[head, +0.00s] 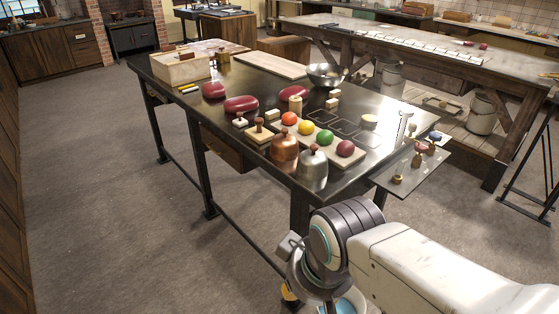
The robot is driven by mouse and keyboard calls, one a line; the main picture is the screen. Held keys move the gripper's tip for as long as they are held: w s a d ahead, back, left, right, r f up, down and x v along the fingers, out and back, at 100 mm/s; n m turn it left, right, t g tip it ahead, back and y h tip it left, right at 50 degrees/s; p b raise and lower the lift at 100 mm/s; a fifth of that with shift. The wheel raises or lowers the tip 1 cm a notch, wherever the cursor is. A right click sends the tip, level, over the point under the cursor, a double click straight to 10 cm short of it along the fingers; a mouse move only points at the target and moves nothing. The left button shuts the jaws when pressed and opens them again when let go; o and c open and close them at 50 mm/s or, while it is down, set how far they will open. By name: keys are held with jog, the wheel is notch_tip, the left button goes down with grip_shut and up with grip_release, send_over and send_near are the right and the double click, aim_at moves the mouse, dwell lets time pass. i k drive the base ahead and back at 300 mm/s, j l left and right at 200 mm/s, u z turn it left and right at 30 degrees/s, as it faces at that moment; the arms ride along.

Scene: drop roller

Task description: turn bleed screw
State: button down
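I cannot pick out a bleed screw by sight. Small brass-coloured pieces (410,164) stand on a low grey side plate (432,166) at the right end of the dark table (215,105); they are too small to tell what they are. My arm comes in from the lower right and bends down at its dark, ringed wrist (326,242), in front of the table's near right corner and apart from the things on it. My gripper's fingers cannot be made out at the bottom edge, so its opening and anything in it are hidden.
The table holds a copper vessel (284,147), a silver vessel (312,168), a board with coloured balls (335,141), dark red rounded pieces (241,104), a metal bowl (326,75) and a wooden box (180,68). A long workbench (465,68) stands behind. The floor at left is clear.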

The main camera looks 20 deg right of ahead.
aim_at(412, 127)
jog(key=l+z, duration=0.1)
jog(key=z, duration=1.35)
